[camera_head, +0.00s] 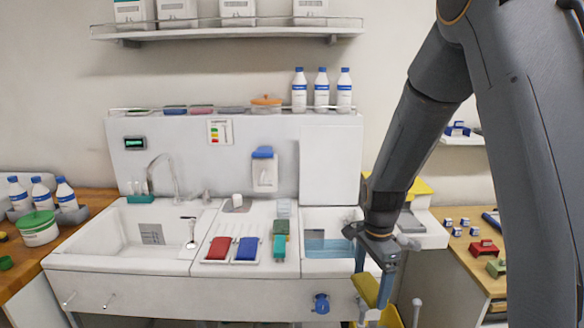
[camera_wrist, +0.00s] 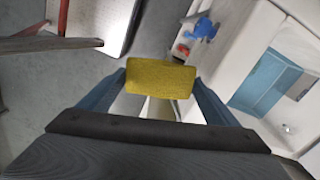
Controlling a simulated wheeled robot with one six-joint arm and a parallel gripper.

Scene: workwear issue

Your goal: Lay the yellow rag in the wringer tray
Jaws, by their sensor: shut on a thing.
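My gripper (camera_head: 373,282) points down in front of the counter, right of the small basin, and is shut on the yellow rag (camera_head: 366,289). In the wrist view the yellow rag (camera_wrist: 161,78) sits between the two blue-grey fingers as a flat block, clear of the counter. A yellow frame (camera_head: 390,317) with upright posts stands low beneath the gripper; it is partly cut off. I cannot tell for sure which thing is the wringer tray. A pale part shows just behind the rag in the wrist view, mostly hidden.
The small basin (camera_head: 328,258) with blue water is left of my gripper. Red (camera_head: 217,248) and blue (camera_head: 246,249) pads lie on the drainboard, with green ones beside them. A blue knob (camera_head: 321,303) sticks out of the counter front. The right wooden worktop (camera_head: 462,262) holds small items.

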